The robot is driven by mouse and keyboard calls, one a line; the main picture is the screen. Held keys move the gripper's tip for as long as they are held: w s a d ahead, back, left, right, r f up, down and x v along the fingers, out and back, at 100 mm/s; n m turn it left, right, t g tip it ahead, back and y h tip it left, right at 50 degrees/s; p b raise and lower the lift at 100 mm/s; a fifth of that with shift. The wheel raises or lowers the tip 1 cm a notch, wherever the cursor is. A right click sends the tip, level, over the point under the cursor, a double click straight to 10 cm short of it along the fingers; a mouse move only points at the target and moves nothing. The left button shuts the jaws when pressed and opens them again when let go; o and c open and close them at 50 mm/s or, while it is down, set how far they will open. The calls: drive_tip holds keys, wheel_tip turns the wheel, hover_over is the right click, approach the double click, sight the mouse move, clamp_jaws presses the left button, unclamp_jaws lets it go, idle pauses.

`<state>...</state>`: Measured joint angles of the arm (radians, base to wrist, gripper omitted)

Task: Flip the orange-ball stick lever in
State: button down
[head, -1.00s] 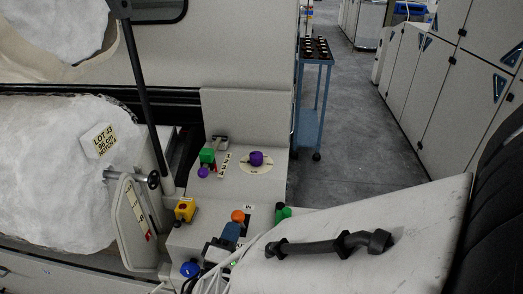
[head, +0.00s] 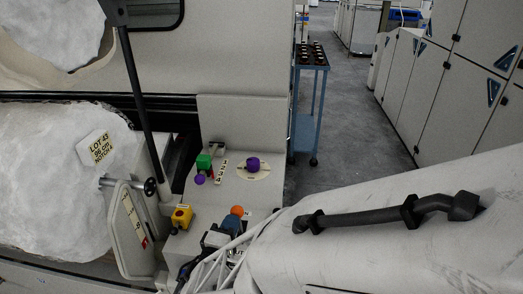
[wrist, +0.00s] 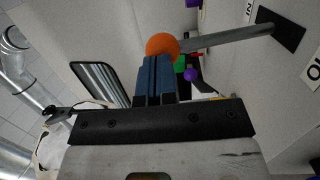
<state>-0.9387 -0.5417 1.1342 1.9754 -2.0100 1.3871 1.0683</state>
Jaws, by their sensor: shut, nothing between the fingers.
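The orange ball (head: 237,211) tops a stick lever on the beige control console. In the wrist view, the orange ball (wrist: 162,44) sits right at my fingertips, and its grey stick (wrist: 228,38) runs right to a black slot plate (wrist: 283,30). An "IN" label (wrist: 249,11) lies above the stick and a partly cut-off "OUT" label (wrist: 315,68) below it. My gripper (wrist: 154,62) has its blue fingers shut and empty, with the tips against or just short of the ball; I cannot tell which. In the head view, my gripper (head: 230,224) is just below the ball, and my arm hides the lever's base.
A purple knob (head: 253,163), a green block (head: 204,161), a purple ball (head: 199,179) and a yellow box (head: 181,217) are on the console. A blue trolley (head: 308,90) stands behind.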

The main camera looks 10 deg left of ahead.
drive_tip(key=w+r+g, duration=0.1)
drive_tip(key=w+g, duration=0.5)
drive_tip(key=w, duration=0.6)
drive_tip(key=shift+r+n+g+y, duration=0.2)
drive_tip(key=shift+n+g+y, duration=0.1)
drive_tip(key=shift+n, duration=0.1)
drive_tip(key=shift+w+f, duration=0.1)
idle(0.4)
drive_tip(key=r+v, duration=0.1)
drive_tip(key=v, duration=1.3)
drive_tip(key=shift+w+r, duration=0.15)
drive_tip(key=shift+r, duration=0.15)
drive_tip(key=shift+d, duration=0.1)
